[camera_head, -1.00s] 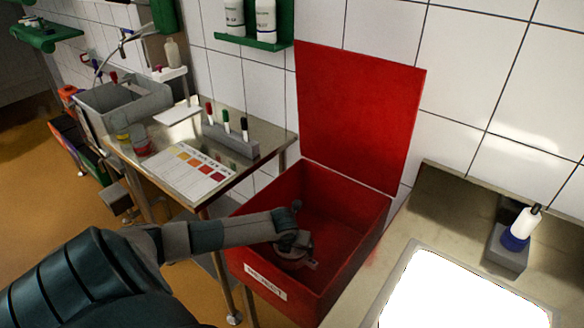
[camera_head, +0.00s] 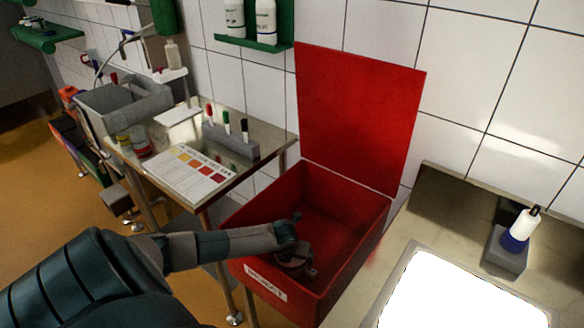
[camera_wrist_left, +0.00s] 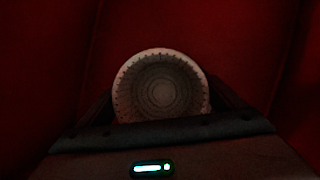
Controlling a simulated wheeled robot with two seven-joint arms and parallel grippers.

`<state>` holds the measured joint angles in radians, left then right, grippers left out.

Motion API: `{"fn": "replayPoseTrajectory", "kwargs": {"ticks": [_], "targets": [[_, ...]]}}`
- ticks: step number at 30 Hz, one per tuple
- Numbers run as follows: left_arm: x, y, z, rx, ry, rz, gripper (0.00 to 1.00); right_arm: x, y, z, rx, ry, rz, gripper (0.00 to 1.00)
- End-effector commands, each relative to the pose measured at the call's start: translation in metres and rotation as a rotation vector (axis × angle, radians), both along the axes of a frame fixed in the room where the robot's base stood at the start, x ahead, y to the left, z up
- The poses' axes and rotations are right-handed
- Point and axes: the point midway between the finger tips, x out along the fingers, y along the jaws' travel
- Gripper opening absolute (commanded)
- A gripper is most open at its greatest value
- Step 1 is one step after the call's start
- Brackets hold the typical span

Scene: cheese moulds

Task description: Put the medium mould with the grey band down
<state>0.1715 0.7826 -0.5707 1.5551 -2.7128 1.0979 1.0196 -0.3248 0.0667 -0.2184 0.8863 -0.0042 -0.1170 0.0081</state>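My left gripper (camera_head: 295,262) reaches down into the open red box (camera_head: 345,225), near its front left corner. In the left wrist view the mould (camera_wrist_left: 160,88) is a round, pale cup with rows of small holes, seen from its open top. It sits between the two dark fingers, which close in on its sides. Its outer wall is hidden, so I cannot see a grey band or its size. In the head view the mould cannot be made out clearly in the dark box. My right gripper is not in view.
The box's red lid (camera_head: 358,115) stands open at the back. To its left is a steel table (camera_head: 265,135) with a colour chart (camera_head: 187,170) and a pen holder (camera_head: 230,142). To the right is a worktop with a bright white panel (camera_head: 460,295). The rest of the box floor looks clear.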

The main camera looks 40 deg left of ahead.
Motion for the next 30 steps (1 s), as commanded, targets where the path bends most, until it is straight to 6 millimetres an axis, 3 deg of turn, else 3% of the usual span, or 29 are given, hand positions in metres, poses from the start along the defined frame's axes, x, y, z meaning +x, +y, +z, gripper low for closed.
{"fn": "replayPoseTrajectory", "kwargs": {"ticks": [10, 17, 23, 30], "targets": [[0.0, 0.0, 0.001, 0.0, 0.0, 0.0, 1.0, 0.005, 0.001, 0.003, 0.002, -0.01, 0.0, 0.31], [-0.003, -0.001, 0.008, 0.0, 0.0, -0.001, 1.0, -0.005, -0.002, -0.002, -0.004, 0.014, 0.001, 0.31], [-0.01, -0.005, 0.029, 0.001, -0.001, -0.002, 1.0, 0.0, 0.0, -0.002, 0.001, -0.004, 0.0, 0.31], [-0.023, -0.013, 0.064, 0.0, -0.001, -0.002, 1.0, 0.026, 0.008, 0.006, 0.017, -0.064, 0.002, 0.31]]}}
